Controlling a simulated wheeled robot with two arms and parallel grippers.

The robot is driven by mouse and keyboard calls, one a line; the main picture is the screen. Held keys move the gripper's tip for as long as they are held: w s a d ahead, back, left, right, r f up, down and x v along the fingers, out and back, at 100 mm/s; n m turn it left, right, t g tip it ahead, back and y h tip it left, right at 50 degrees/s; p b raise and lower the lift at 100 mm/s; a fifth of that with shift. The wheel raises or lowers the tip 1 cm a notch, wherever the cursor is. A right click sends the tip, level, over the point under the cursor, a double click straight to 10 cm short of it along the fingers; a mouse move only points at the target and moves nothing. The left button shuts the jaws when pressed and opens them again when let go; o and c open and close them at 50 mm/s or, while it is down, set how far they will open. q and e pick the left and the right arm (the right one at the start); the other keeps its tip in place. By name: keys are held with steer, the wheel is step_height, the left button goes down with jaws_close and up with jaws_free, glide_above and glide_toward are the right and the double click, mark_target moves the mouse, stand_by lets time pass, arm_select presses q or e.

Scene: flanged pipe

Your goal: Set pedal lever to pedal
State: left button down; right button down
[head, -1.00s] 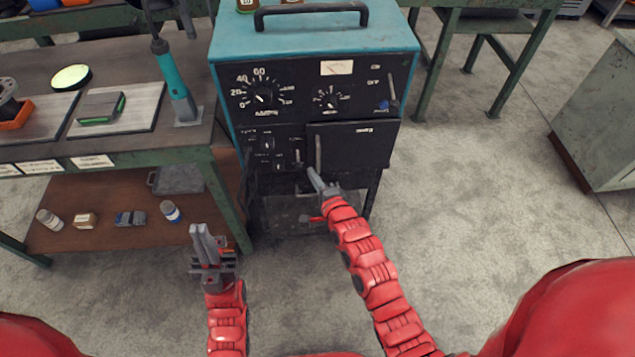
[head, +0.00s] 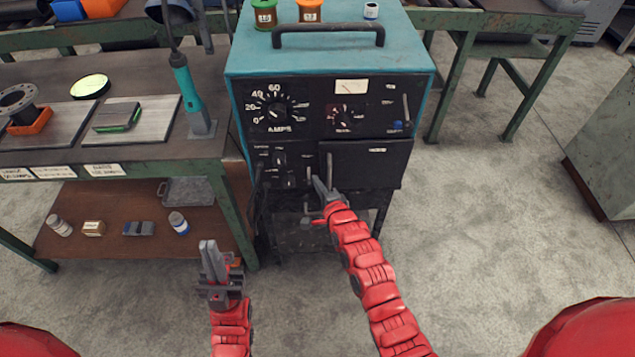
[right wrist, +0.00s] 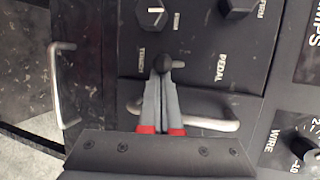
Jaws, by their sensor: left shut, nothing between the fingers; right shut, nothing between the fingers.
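The pedal lever (right wrist: 165,62) shows in the right wrist view as a dark round knob with a short light stem to its right. It sits on the black panel of the teal-topped machine (head: 335,107). A PEDAL label (right wrist: 221,66) is to its right, and another label is to its left, hard to read. My right gripper (right wrist: 161,78) is shut and empty, its fingertips at the knob; I cannot tell if they touch. In the head view, my right gripper (head: 318,183) is in front of the lower panel. My left gripper (head: 208,246) is shut and empty, away from the machine.
A door handle (right wrist: 210,123) passes behind my right fingers in the wrist view. Dials and knobs (right wrist: 151,14) are close by. A workbench (head: 115,162) with a lower shelf stands left of the machine.

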mark_target(317, 171)
steer(key=shift+r+g+p, duration=0.3)
steer(key=shift+p, duration=0.15)
step_height(317, 171, up, 3)
steer(key=m+g+p, duration=0.1)
steer(key=g+p, duration=0.3)
steer(key=p, duration=0.1)
steer(key=g+h+p, duration=0.1)
steer(key=g+p, duration=0.3)
steer(key=p, duration=0.2)
steer(key=shift+w+r+m, duration=0.1)
steer(key=shift+r+m, duration=0.1)
steer(key=shift+m, duration=0.2)
steer(key=shift+r, duration=0.1)
steer(key=shift+r+p, duration=0.6)
steer(key=shift+r, duration=0.05)
